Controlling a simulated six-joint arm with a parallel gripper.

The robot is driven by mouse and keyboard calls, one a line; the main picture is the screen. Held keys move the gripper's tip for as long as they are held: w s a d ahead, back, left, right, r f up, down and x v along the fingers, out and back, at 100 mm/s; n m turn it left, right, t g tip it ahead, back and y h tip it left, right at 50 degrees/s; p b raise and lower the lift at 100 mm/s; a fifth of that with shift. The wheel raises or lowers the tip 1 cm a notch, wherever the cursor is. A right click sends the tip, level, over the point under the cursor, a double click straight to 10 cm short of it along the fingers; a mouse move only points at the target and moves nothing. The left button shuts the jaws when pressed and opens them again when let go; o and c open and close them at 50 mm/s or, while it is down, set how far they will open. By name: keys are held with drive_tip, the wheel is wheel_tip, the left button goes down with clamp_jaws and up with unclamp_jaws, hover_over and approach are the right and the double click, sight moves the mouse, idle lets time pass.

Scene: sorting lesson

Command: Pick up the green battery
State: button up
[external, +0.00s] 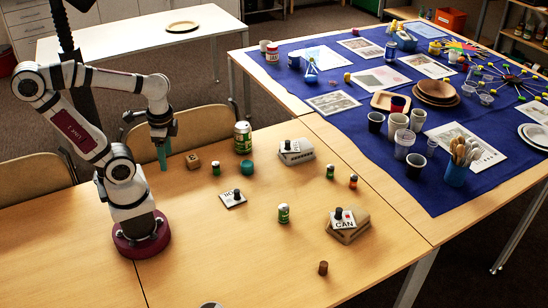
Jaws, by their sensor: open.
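Two small green-and-dark cylinders that look like batteries stand upright on the wooden table: one green battery (330,172) right of centre, and another small green cylinder (216,169) nearer my arm. I cannot tell for sure which is the green battery. My gripper (163,158) hangs above the table at the left, pointing down, with a teal part at its end. It is open and apart from both cylinders, left of them. The jaw gap is too small to make out.
A large green can (243,138), a smaller green can (283,214), a teal cup (247,170), a wooden cube (192,161) and an orange-dark cylinder (353,182) stand around. A CAN sign (344,219) lies on a wooden block. The front left table is clear.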

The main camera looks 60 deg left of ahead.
drive_tip(key=n+h, duration=0.2)
drive_tip(key=n, duration=1.4)
hover_over(216, 163)
wheel_tip(216, 163, down, 6)
wheel_tip(216, 163, down, 15)
drive_tip(key=shift+r, duration=0.1)
clamp_jaws()
